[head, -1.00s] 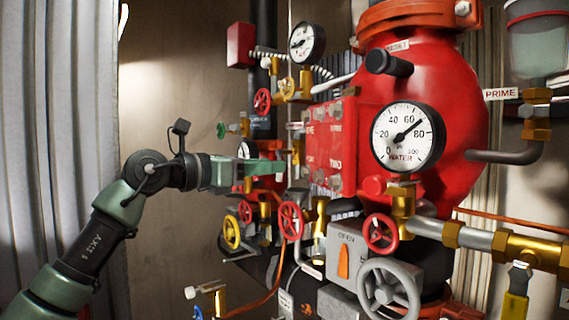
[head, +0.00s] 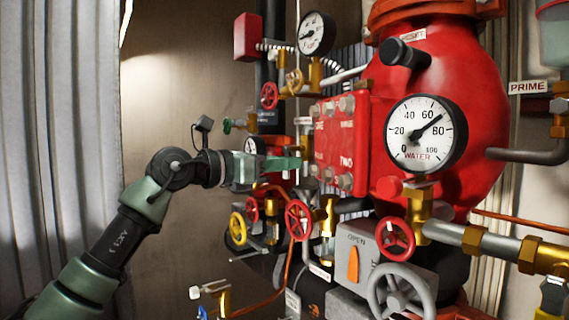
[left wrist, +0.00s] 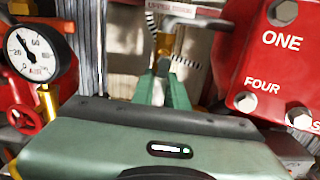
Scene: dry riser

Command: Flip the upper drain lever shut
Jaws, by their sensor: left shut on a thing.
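My left gripper (head: 292,163) reaches in from the left, its green fingers against the fittings left of the red plate. In the left wrist view its fingers (left wrist: 161,88) are close together, shut on a small pale part that looks like the upper drain lever (left wrist: 158,92). The fingers cover most of that part, so its angle cannot be told. A brass fitting (left wrist: 163,44) and a white label (left wrist: 171,8), partly cut off and hard to read, are just beyond. In the head view the lever is hidden behind the fingers. My right gripper is not in view.
The red bolted plate (head: 341,145) is close to the right of the gripper. A small gauge (left wrist: 38,52) is to its left. Red handwheels (head: 298,220) and a yellow one (head: 238,228) sit below. A large water gauge (head: 425,134) is further right. Open space lies left of the pipework.

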